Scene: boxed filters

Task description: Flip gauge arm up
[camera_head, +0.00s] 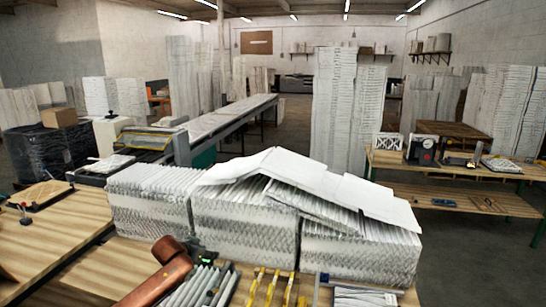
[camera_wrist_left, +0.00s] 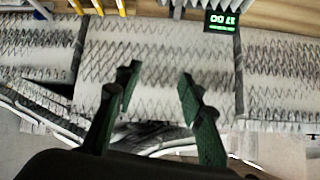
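A small digital readout with green digits (camera_wrist_left: 221,20) shows at the top of the left wrist view, beside a dark narrow strip at the edge of a filter block. I take it for the gauge; its arm cannot be made out clearly. I cannot find the readout for certain in the head view. My left gripper (camera_wrist_left: 158,76) is open, with nothing between its dark green fingers. It is over the zigzag face of a filter block (camera_wrist_left: 160,45), below the readout in the picture. In the head view my copper-coloured left arm enters low, and its fingers are hidden. My right gripper is not in view.
Filter stacks (camera_head: 243,232) stand in a row across the bench, with white sheets (camera_head: 290,175) sloping over them. Several yellow-handled pieces (camera_head: 271,287) lie in front. A side table (camera_head: 460,202) at right holds small instruments. The wooden bench (camera_head: 50,235) has clear room at left.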

